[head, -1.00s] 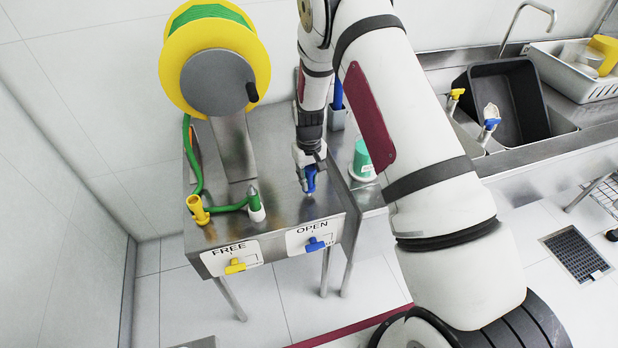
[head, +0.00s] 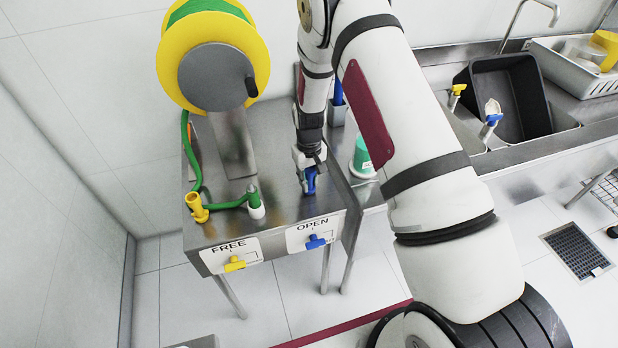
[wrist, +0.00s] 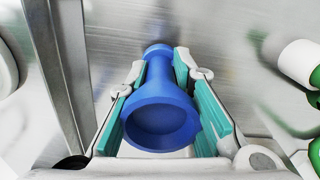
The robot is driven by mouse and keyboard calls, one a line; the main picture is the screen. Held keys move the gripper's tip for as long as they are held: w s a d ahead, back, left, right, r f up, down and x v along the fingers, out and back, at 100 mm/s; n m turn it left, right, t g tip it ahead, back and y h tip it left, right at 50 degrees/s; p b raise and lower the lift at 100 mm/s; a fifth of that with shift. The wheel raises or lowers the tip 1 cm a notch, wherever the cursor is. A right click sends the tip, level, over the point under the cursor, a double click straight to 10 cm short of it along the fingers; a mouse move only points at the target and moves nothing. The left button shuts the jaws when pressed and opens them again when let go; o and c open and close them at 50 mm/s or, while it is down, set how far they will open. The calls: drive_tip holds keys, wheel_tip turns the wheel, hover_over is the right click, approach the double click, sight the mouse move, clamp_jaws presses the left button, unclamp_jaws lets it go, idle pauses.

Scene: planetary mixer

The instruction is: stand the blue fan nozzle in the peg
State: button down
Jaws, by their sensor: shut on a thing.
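The blue fan nozzle (head: 310,182) is in my gripper (head: 309,172), over the right part of the steel bench top (head: 285,203). In the wrist view the nozzle (wrist: 160,105) sits between the two teal-padded fingers of my gripper (wrist: 165,95). Its wide hollow end faces the camera and its narrow end points away toward the steel surface. In the head view it looks about upright and low over the bench. I see no peg under it; the nozzle and fingers cover that spot. I cannot tell whether the nozzle touches anything below.
The yellow hose reel (head: 172,60) rises behind. A teal cup (head: 362,157) stands right of the bench.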

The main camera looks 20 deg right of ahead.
drive_tip(key=shift+f, duration=0.3)
drive_tip(key=c, duration=1.3)
unclamp_jaws()
drive_tip(key=shift+c, duration=0.2)
wheel_tip(320, 180, up, 12)
drive_tip(key=shift+r, duration=0.1)
